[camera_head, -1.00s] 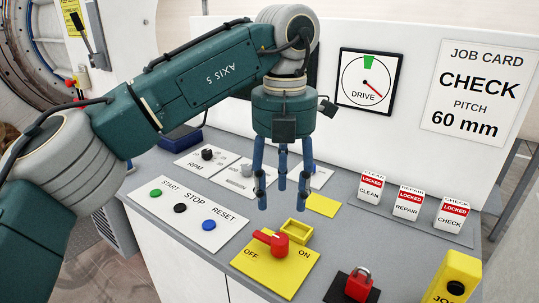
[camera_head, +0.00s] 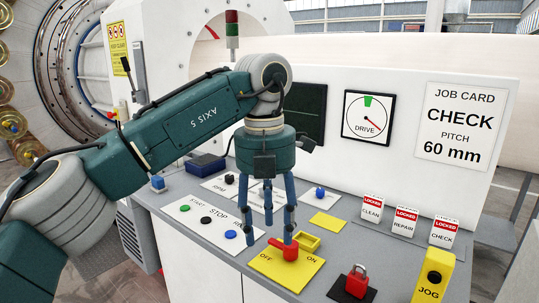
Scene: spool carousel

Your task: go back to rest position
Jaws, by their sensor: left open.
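My left gripper (camera_head: 269,232) hangs over the grey console (camera_head: 205,258), its fingers spread, pointing down with nothing between them. One fingertip overlaps the red rotary switch (camera_head: 284,252) in the picture; I cannot tell whether they touch. The switch sits on a yellow OFF/ON plate (camera_head: 294,276), its handle toward the left. My left arm comes in from the left and hides part of the panel behind it. My right gripper is not in view.
A red padlock (camera_head: 357,280) and yellow JOG box (camera_head: 434,277) stand at the front right. LOCKED tags (camera_head: 404,222) line the back right. START, STOP and RESET buttons (camera_head: 206,220) lie left of the gripper. A dial (camera_head: 368,117) and job card (camera_head: 465,125) are on the back panel.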

